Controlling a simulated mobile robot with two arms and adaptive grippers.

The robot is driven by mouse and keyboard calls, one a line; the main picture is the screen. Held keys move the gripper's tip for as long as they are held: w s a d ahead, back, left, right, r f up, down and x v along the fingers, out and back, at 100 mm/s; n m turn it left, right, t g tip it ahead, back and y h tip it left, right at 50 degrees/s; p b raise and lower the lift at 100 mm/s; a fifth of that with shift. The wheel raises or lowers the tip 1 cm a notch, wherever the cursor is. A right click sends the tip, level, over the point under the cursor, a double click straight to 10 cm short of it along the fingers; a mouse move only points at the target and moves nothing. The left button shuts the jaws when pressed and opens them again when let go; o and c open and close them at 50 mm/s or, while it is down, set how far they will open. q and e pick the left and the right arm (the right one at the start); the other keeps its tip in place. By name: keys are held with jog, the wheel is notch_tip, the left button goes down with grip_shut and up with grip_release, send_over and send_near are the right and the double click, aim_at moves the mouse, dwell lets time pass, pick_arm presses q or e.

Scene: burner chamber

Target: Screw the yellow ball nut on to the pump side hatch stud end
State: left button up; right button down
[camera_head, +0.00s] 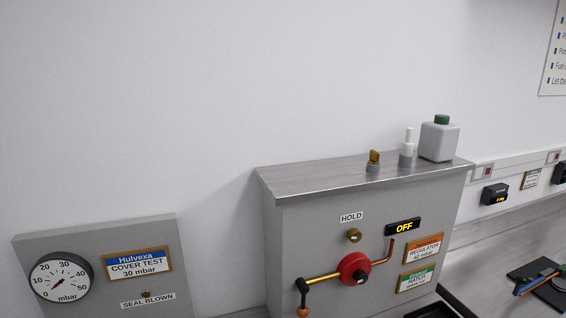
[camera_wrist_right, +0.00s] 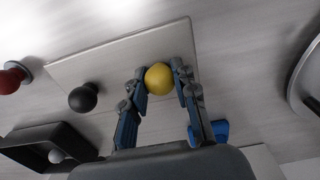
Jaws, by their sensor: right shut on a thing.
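In the right wrist view, the yellow ball nut (camera_wrist_right: 158,79) sits between the fingertips of my right gripper (camera_wrist_right: 160,82). The gripper's two blue and grey fingers are closed on it from both sides, over a pale plate. The ball's underside is hidden, so I cannot tell whether it touches the plate. I cannot make out the pump side hatch stud end in either view. My left gripper is not in view.
A black ball (camera_wrist_right: 83,98), a red ball (camera_wrist_right: 11,80) and a dark tray (camera_wrist_right: 40,140) lie left of my right gripper. In the head view, a grey cabinet (camera_head: 310,225) carries a red knob (camera_head: 354,268). A pressure gauge (camera_head: 62,277) is at lower left.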

jog(key=shift+s+a+f+m, duration=0.1)
jog(key=shift+s+f+m, duration=0.25)
jog(key=shift+m, duration=0.25)
jog(key=shift+a+f+m, duration=0.1)
jog(key=shift+a+m, duration=0.05)
jog(key=shift+m, duration=0.95)
jog(key=m, duration=0.5)
jog(key=c, duration=1.5)
grip_release()
jog(key=shift+m, duration=0.9)
jog(key=o, duration=0.4)
jog(key=shift+o, duration=0.6)
jog(key=shift+w+f, duration=0.15)
jog(key=shift+w, duration=0.15)
jog(key=shift+r, duration=0.25)
